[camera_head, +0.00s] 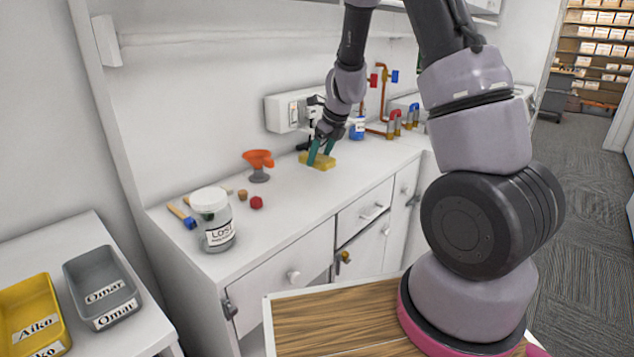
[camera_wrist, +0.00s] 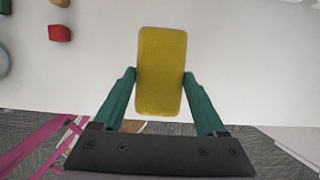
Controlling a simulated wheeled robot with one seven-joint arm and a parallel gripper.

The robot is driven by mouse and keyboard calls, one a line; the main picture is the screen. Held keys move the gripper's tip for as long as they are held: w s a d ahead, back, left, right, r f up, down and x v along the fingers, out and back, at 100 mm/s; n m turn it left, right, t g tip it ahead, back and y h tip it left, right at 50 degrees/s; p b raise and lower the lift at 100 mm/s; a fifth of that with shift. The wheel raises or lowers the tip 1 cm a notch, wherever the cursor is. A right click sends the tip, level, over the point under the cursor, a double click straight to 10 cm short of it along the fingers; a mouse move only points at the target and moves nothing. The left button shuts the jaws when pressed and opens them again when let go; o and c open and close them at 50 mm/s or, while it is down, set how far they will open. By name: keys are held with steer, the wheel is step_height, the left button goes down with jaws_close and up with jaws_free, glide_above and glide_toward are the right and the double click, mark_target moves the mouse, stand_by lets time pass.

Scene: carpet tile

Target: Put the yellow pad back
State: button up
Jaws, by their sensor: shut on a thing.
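The yellow pad (camera_head: 321,160) is a small, rough-looking block at the white counter, near its back wall. My gripper (camera_head: 320,158) has green fingers and is shut on the pad, one finger on each side. In the wrist view the yellow pad (camera_wrist: 161,71) sits upright in the picture between the two fingertips of my gripper (camera_wrist: 160,78). I cannot tell whether the pad touches the counter or is just above it.
Left of the pad on the counter (camera_head: 290,215) stand an orange funnel (camera_head: 258,164), a red piece (camera_head: 256,202) and a jar labelled "LOST" (camera_head: 213,220). A blue-labelled jar (camera_head: 357,128) stands to the right. Yellow (camera_head: 32,315) and grey (camera_head: 102,287) named trays sit at lower left.

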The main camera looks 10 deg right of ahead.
step_height(320, 180, down, 8)
steer(key=shift+r, duration=0.1)
stand_by(0.4)
steer(key=o, duration=1.2)
steer(key=shift+f, duration=0.2)
steer(key=shift+o, duration=0.2)
steer(key=shift+r, duration=0.1)
steer(key=v, duration=1.2)
steer(key=shift+w+a, duration=0.1)
steer(key=shift+w, duration=0.05)
steer(key=s+r+n+y, duration=0.1)
steer(key=s+r+n, duration=0.45)
steer(key=r, duration=0.55)
steer(key=s+d+r+n+t+h, duration=0.1)
steer(key=s+r+n, duration=0.5)
steer(key=s+n, duration=0.3)
steer(key=s+d+r+n+t, duration=0.1)
steer(key=s+r+n+t, duration=0.1)
steer(key=s+r+n, duration=0.5)
steer(key=s+n, duration=0.3)
steer(key=s, duration=0.1)
steer(key=shift+d+h, duration=0.3)
steer(key=shift+h, duration=0.1)
